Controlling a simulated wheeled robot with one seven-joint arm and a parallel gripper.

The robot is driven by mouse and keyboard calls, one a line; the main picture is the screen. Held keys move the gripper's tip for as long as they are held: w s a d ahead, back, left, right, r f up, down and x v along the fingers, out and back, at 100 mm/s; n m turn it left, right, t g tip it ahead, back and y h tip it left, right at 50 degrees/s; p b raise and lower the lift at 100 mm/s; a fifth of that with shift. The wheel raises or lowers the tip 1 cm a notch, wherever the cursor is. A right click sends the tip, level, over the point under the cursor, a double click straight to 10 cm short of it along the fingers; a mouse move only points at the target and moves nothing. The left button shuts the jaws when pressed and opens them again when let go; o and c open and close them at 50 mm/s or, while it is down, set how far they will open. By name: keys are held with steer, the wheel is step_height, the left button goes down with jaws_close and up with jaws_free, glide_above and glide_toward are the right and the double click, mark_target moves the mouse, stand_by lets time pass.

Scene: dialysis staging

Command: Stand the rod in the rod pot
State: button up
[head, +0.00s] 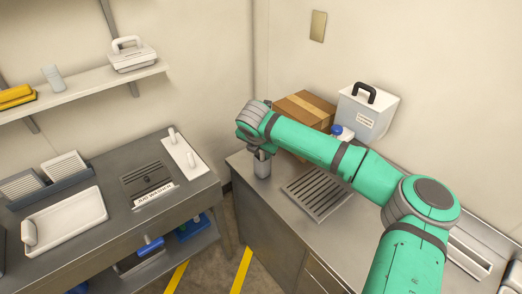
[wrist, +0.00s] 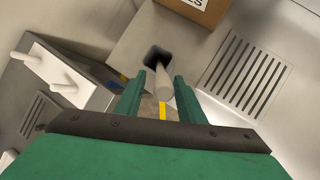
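The rod pot (head: 262,169) is a small grey pot at the near left corner of the right-hand counter. A gap shows on the left; contact on the right is unclear. In the head view my gripper (head: 259,152) is just above the pot, and the rod is hidden.
A slotted drain panel (head: 318,192) lies right of the pot. A cardboard box (head: 304,110), a blue-capped bottle (head: 342,132) and a white case (head: 367,112) stand behind. A second bench (head: 100,240) with trays is at left, across a floor gap.

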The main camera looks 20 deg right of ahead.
steer(key=shift+r, duration=0.35)
steer(key=v, duration=1.2)
steer(key=shift+r, duration=0.25)
